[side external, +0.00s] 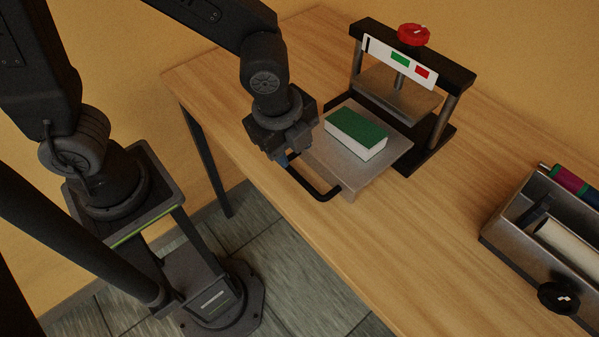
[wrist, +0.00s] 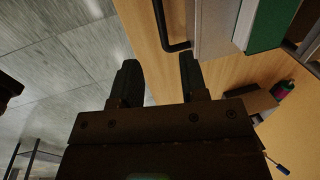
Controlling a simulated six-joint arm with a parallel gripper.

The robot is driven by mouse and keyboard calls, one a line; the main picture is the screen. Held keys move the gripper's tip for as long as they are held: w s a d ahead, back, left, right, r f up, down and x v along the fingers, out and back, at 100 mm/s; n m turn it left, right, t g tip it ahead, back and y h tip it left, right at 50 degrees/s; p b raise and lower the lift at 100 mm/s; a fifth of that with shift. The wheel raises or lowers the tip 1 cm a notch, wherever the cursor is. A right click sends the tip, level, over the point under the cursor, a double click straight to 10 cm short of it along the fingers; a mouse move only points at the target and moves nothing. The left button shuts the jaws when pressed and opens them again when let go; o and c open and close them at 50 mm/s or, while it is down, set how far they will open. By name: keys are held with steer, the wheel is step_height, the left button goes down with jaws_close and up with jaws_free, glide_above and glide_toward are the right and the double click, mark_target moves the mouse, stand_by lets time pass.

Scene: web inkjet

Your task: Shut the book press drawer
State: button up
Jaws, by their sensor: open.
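The book press (side external: 440,110) stands on the wooden table, with a black frame and a red knob on top. Its drawer (side external: 375,173), a flat grey metal tray, is pulled out toward the table's front edge. A green book (side external: 357,132) with white page edges lies on the drawer. The black bar handle (side external: 325,197) sticks out at the drawer's front; it also shows in the wrist view (wrist: 163,28). My gripper (side external: 283,160) is by the handle's left end, in front of the drawer. In the wrist view my gripper (wrist: 158,72) has its fingers apart with nothing between them; the handle is beyond the fingertips.
A grey metal box (side external: 535,225) with rolls and a black knob stands at the right of the table. The wood in front of the press and between it and the box is clear. The table's front edge (side external: 300,227) runs below my gripper, with tiled floor beyond.

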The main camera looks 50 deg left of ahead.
mark_target(301, 178)
steer(key=f, duration=0.3)
steer(key=w+f, duration=0.1)
steer(key=f, duration=0.2)
steer(key=w+f, duration=0.1)
steer(key=f, duration=0.3)
steer(key=shift+f, duration=0.1)
steer(key=shift+c, duration=0.2)
jaws_close()
